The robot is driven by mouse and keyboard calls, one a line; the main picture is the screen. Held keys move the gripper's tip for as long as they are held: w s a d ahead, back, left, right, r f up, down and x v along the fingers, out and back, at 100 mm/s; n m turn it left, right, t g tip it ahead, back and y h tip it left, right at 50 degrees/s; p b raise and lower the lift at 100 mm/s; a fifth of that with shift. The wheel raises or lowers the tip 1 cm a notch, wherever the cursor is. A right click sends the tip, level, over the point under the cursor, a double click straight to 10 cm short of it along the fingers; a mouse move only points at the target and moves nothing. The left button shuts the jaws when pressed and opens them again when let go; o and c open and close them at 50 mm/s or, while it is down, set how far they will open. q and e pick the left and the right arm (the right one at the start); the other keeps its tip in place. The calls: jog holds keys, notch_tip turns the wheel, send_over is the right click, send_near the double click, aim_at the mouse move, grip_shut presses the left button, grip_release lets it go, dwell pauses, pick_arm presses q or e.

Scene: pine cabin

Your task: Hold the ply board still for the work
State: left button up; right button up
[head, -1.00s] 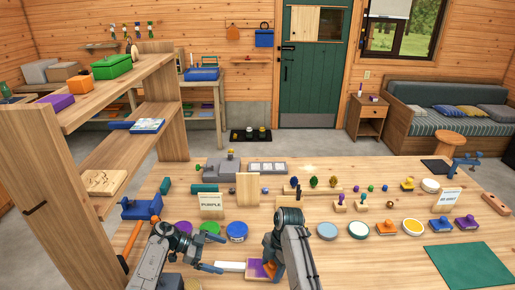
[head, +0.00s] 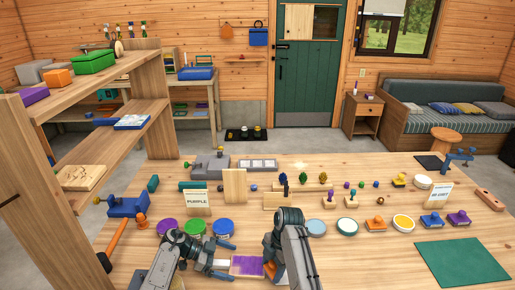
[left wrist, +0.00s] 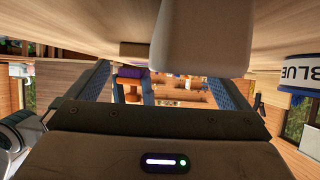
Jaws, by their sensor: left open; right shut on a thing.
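My left gripper (head: 222,266) is open at the board's left end, low over the table. In the left wrist view its two fingers (left wrist: 122,85) stand apart with a pale block-like shape (left wrist: 200,40) close in front; I cannot tell whether they touch it. My right gripper (head: 270,268) is at the board's right end, shut on an orange thing (head: 269,269), largely hidden by the arm.
Purple, green and blue paint pots (head: 194,228) stand just behind my left gripper. A PURPLE card (head: 197,203) stands behind them. A wooden shelf (head: 150,90) rises at the left. A green mat (head: 462,262) lies at the right, with clear table before it.

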pick_arm(q)
jog(key=shift+d+f, duration=0.25)
jog(key=shift+d, duration=0.1)
jog(key=shift+a, duration=0.35)
jog(key=shift+c, duration=0.4)
jog(key=shift+d, duration=0.1)
jog(key=c, duration=0.7)
jog(key=shift+o, duration=1.3)
jog(key=shift+d, duration=0.1)
jog(key=c, duration=0.8)
